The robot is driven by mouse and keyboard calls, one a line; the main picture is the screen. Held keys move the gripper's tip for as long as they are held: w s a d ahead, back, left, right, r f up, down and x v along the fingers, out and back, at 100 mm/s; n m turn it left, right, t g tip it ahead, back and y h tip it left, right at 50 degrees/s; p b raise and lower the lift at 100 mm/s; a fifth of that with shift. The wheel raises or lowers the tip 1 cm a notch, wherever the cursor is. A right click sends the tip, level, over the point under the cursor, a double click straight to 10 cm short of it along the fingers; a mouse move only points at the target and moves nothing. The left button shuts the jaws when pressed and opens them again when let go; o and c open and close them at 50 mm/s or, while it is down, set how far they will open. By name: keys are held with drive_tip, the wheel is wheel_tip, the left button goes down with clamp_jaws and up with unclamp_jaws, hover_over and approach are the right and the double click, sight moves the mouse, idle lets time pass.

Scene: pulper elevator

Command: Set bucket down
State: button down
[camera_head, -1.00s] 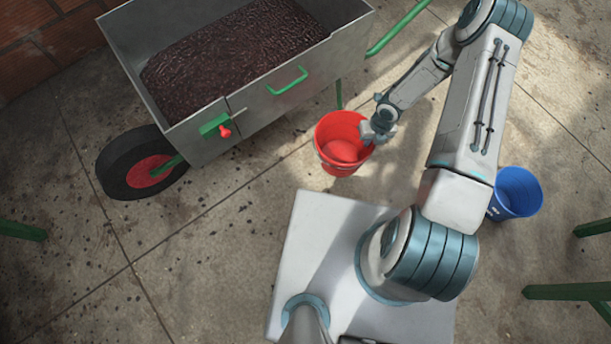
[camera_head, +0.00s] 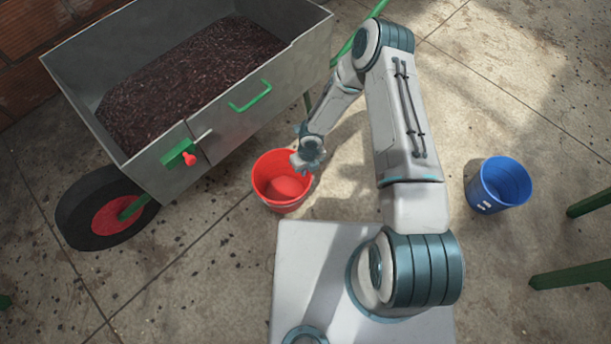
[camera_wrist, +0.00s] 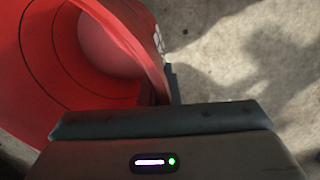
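The red bucket (camera_head: 266,190) stands upright, close to the floor in front of the wheelbarrow; I cannot tell whether its base touches the ground. It looks empty. My gripper (camera_head: 303,160) is at its right rim, pointing down, and appears shut on the bucket wall. In the wrist view the red bucket (camera_wrist: 75,60) fills the upper left, and its wall runs down to the dark gripper (camera_wrist: 165,100). The fingertips are mostly hidden there. A blue bucket (camera_head: 503,183) stands apart on the floor at the right.
A metal wheelbarrow (camera_head: 235,125) full of dark pulp stands just behind and left of the red bucket, its black wheel (camera_head: 85,205) at the left. Green metal legs (camera_head: 575,275) are at the right edge.

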drive_tip(key=shift+f+b, duration=0.9)
drive_tip(key=shift+f, duration=1)
drive_tip(key=shift+f, duration=0.2)
drive_tip(key=c, duration=1.7)
unclamp_jaws()
drive_tip(key=shift+r, duration=0.15)
